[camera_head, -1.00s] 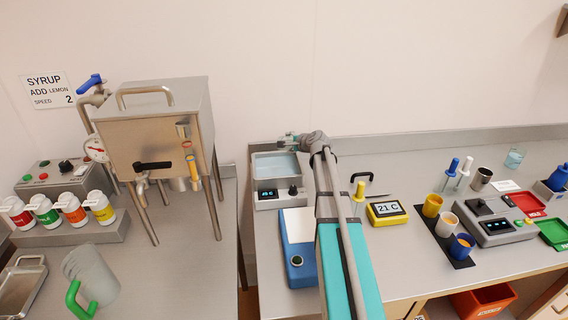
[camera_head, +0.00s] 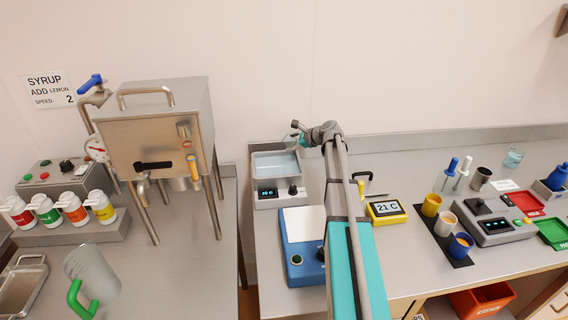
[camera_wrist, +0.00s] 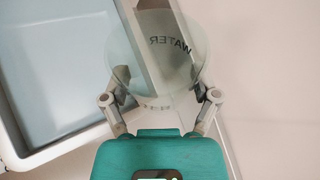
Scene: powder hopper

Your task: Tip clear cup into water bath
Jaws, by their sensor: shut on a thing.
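My gripper (camera_head: 296,132) is shut on a clear cup (camera_head: 289,141). The cup is up at the back right edge of the water bath (camera_head: 257,174), a grey tank with pale blue water and a lit display. In the wrist view both fingers of my gripper (camera_wrist: 158,98) press the sides of the cup (camera_wrist: 125,75), and the water bath (camera_wrist: 70,143) lies to its left. Dark "WATER" lettering shows on or through the cup. The cup's exact tilt and whether it holds liquid cannot be told.
A steel tank on legs (camera_head: 158,125) stands left of the bath. A blue device (camera_head: 303,268) with a white top is in front of it. A yellow 21 C display (camera_head: 386,211) and coloured cups are right of my arm. Another clear vessel (camera_head: 514,158) stands far right.

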